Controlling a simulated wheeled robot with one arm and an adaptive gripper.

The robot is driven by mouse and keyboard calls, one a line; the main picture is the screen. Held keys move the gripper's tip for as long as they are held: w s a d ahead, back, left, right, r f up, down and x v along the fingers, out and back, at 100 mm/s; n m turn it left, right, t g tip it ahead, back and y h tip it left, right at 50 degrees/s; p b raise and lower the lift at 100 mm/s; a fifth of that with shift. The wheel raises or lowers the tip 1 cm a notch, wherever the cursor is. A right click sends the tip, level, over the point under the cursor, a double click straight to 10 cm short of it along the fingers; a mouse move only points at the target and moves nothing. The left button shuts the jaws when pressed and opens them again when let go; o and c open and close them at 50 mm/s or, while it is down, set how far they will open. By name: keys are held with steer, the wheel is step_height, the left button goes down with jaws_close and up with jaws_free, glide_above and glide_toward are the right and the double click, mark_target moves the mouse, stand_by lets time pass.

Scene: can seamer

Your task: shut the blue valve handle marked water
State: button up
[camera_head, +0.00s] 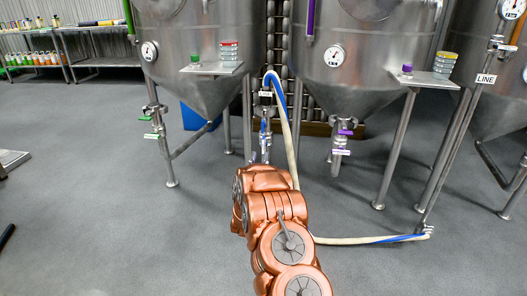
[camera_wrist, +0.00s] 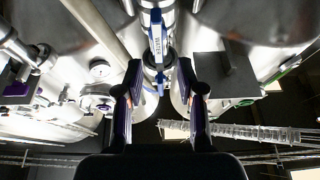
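The blue valve handle (camera_wrist: 157,38) shows in the wrist view at top centre, with a label reading WATER along it. It hangs on a metal pipe with a blue fitting below it. My gripper (camera_wrist: 160,80) is open, its two dark fingers apart on either side of this pipe in the picture. Nothing is between the fingertips that I can see held, and I cannot tell the exact gap to the handle. In the head view the blue valve (camera_head: 263,127) is small, between two tanks. My copper arm reaches toward it and hides my gripper there.
Steel tanks stand left (camera_head: 200,60) and centre (camera_head: 350,65). A white and blue hose (camera_head: 292,140) arches beside the valve and runs along the floor. Valves with green handles (camera_head: 150,136) and purple handles (camera_head: 342,152) flank it. Open grey floor lies in front.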

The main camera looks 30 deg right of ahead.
mark_target(263, 146)
steer(key=shift+w+d+r, duration=0.1)
steer(key=shift+w+d, duration=0.15)
steer(key=shift+d, duration=0.1)
steer(key=b+x, duration=0.2)
steer(key=x, duration=0.3)
steer(key=shift+w+d, duration=0.25)
steer(key=shift+d, duration=0.05)
steer(key=shift+w+d+r, duration=0.3)
steer(key=shift+w+r, duration=0.1)
jaws_close()
